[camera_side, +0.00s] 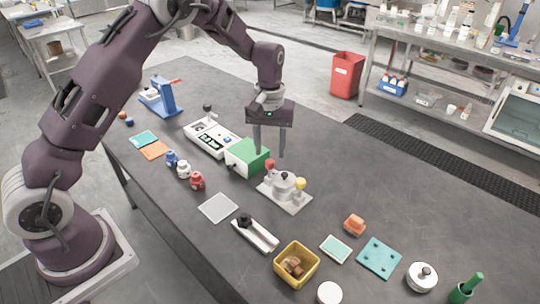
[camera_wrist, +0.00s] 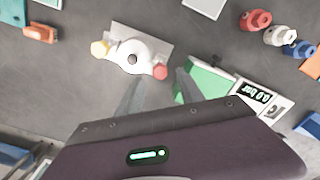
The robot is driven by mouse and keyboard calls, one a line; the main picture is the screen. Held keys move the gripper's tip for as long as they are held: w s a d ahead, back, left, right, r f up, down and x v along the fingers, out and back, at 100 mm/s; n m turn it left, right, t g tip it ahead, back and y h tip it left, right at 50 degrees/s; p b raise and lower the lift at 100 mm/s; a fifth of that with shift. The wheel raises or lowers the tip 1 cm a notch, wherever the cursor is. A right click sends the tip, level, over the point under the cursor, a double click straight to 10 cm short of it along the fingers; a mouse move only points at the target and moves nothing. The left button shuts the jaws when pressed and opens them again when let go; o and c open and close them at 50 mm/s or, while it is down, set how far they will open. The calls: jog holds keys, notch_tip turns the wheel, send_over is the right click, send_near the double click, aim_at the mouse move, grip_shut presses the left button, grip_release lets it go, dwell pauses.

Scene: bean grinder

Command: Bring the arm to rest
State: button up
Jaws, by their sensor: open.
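My gripper (camera_side: 269,153) is open and empty, its two fingers pointing down above the table. In the side view it hangs behind the bean grinder and to the right of the green-topped box. The likely bean grinder (camera_side: 284,188) is a round pale body with a dark top knob on a light plate, with a red knob and a yellow knob at its sides. It also shows in the wrist view (camera_wrist: 132,55), beyond my fingers and apart from them. My arm is bent above the table's far part.
A green-topped white box (camera_side: 247,157) stands beside a white panel machine (camera_side: 212,138). A yellow bin (camera_side: 297,264) holds brown blocks at the front. A blue stand (camera_side: 158,97) is at the back left.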

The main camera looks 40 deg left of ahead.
notch_tip(320, 180, up, 4)
jog(key=shift+f, duration=0.1)
jog(key=s+d+r+m+t, duration=0.3)
jog(key=s+r, duration=1.3)
jog(key=r, duration=0.1)
jog(key=s+m+t, duration=0.2)
jog(key=s+m, duration=0.2)
jog(key=s, duration=1.2)
jog(key=shift+d+f+t, duration=0.2)
jog(key=shift+f+t, duration=0.1)
jog(key=shift+f, duration=0.1)
jog(key=shift+w+r, duration=0.1)
jog(key=shift+w, duration=0.05)
